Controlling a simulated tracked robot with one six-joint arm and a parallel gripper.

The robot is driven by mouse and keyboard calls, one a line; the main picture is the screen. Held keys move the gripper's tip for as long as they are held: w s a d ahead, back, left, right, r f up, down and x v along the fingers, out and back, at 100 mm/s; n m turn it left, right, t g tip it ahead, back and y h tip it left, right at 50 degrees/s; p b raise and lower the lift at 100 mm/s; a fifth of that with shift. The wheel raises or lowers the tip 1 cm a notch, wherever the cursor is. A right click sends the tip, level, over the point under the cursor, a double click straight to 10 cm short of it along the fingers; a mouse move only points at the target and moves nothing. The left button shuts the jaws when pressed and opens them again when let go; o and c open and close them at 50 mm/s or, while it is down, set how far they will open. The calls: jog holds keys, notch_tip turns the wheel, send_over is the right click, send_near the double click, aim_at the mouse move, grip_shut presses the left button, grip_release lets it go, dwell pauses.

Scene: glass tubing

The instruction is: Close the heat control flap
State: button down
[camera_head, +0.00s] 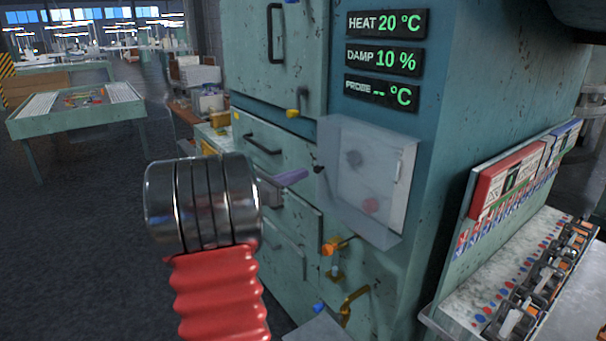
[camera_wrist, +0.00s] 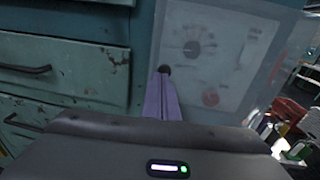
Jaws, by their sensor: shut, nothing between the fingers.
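The heat control flap (camera_head: 360,135) is a clear, cloudy pane on the side of the teal cabinet. It lies in front of a pale control panel (camera_head: 385,165), whose dark dial and red knob show blurred through it. I cannot tell whether the flap is fully flush. A small dark knob (camera_head: 319,169) is at its left edge. My gripper (camera_head: 305,174) has purple fingers, shut and empty, pointing at this knob from the left. In the wrist view, the fingertips (camera_wrist: 163,76) reach the dark knob (camera_wrist: 164,69); contact is unclear. The flap (camera_wrist: 225,20) fills the upper right there.
Displays (camera_head: 384,60) above the flap read heat 20 °C and damp 10 %. Drawers with handles (camera_head: 263,145) are to the left, and an orange valve (camera_head: 335,245) is below. A bench with a red-labelled rack (camera_head: 508,180) stands at right. Open floor (camera_head: 90,240) lies left.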

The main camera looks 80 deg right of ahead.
jog(key=v, duration=1.1)
jog(key=shift+w, duration=0.4)
jog(key=shift+d, duration=0.1)
jog(key=s+a+f+m+t+y, duration=0.15)
jog(key=a+f+m+y, duration=0.3)
jog(key=f, duration=0.45)
jog(key=w+a+f+m+t+y, duration=0.2)
jog(key=a+f+m, duration=0.1)
jog(key=a, duration=0.4)
jog(key=w+a+f+m+t+y, duration=0.1)
jog(key=w+a+f+m+t, duration=0.15)
jog(key=a, duration=0.55)
jog(key=w+a+m+t+y, duration=0.2)
jog(key=w+a+t, duration=0.1)
jog(key=a, duration=0.7)
jog(key=w+a+m+t+y, duration=0.1)
jog(key=w+a+t+y, duration=0.15)
jog(key=a, duration=0.85)
jog(key=a+r+n+t+y, duration=0.1)
jog(key=a+r+t, duration=0.1)
jog(key=a, duration=0.6)
jog(key=a+r+n+t+y, duration=0.1)
jog(key=a+r, duration=0.3)
jog(key=a, duration=0.5)
jog(key=shift+s+t, duration=0.25)
jog(key=shift+t, duration=0.3)
